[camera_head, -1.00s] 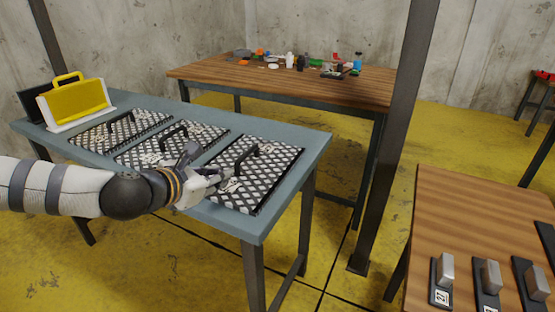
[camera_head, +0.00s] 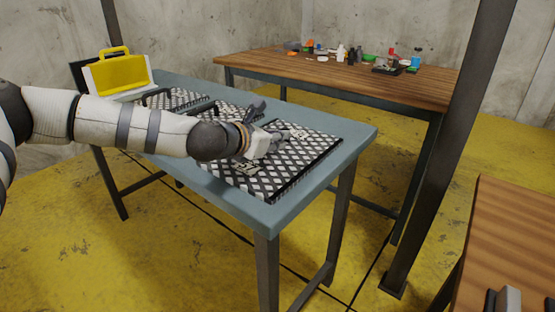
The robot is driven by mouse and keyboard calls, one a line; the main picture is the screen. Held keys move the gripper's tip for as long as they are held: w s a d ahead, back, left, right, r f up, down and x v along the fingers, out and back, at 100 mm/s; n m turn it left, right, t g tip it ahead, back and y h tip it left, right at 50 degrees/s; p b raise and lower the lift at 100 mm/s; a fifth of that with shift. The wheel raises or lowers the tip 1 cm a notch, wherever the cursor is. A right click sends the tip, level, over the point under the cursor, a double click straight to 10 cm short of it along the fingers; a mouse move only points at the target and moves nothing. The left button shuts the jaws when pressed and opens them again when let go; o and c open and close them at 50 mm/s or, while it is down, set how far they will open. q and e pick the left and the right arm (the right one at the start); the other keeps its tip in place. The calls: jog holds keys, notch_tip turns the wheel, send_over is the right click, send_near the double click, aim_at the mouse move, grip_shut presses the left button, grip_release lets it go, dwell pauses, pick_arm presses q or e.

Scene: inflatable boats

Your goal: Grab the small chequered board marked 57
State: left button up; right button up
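Several black-and-white chequered boards lie in a row on the blue-grey table. The right-hand board (camera_head: 275,182) is nearest the table's right end. The middle board (camera_head: 229,110) and the left board (camera_head: 186,97) lie behind my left arm, partly covered by it. The handle of that board is hidden by my gripper. I cannot tell whether the fingers are open or around the handle.
A wooden table (camera_head: 330,73) behind holds small items. A dark post (camera_head: 450,150) stands right of the blue-grey table. Another wooden table (camera_head: 510,240) is at right.

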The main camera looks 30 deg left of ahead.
pick_arm(q)
jog(key=shift+r, duration=0.1)
grip_shut()
